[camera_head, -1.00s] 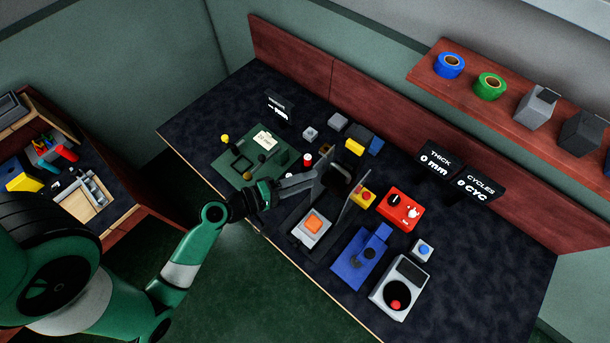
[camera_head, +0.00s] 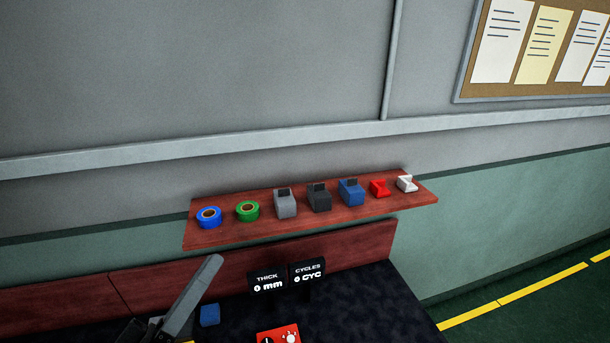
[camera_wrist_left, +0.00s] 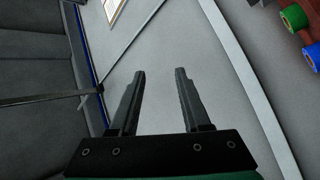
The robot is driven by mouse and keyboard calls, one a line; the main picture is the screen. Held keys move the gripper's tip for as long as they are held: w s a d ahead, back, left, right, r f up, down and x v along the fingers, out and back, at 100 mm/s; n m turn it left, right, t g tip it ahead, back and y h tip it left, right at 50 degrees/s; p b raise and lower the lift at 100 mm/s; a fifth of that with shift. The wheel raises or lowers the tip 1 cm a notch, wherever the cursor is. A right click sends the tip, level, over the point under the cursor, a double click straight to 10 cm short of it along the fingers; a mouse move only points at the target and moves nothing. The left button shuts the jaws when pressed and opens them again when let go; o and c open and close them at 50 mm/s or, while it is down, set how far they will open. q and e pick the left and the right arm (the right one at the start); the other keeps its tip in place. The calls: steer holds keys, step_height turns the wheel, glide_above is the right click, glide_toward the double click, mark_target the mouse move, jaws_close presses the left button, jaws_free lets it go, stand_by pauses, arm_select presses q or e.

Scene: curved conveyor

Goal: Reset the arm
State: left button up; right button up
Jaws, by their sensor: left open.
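My left gripper (camera_head: 192,296) shows at the bottom of the head view, with a long grey finger pointing up and to the right in front of the red back panel. In the left wrist view my left gripper (camera_wrist_left: 158,76) is open, with two dark fingers apart and nothing between them. Beyond the fingers is a plain grey wall. The rest of my left arm is out of the head view. My right gripper is in neither view.
A red shelf (camera_head: 330,217) holds a blue tape roll (camera_head: 209,217), a green tape roll (camera_head: 247,211) and several small items. Below it, two black displays (camera_head: 267,283) and a red control box (camera_head: 281,335) stand on the dark table (camera_head: 365,300).

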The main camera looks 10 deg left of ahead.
arm_select(q)
steer(key=s+d+r+m+t, duration=0.1)
steer(key=s+r+m+t, duration=0.25)
steer(key=r, duration=0.75)
steer(key=s+d+r+m+t, duration=0.2)
steer(key=s+r+m, duration=0.15)
steer(key=r, duration=0.85)
steer(key=a+r+n+t+y+p, duration=0.1)
steer(key=a+r+y+p, duration=0.15)
steer(key=r+p, duration=0.55)
steer(key=a+r+y+p, duration=0.2)
steer(key=r+y+p, duration=0.2)
steer(key=r+p, duration=0.5)
step_height(320, 180, down, 23)
steer(key=b, duration=2.3)
steer(key=shift+s, duration=0.4)
steer(key=shift+d, duration=0.1)
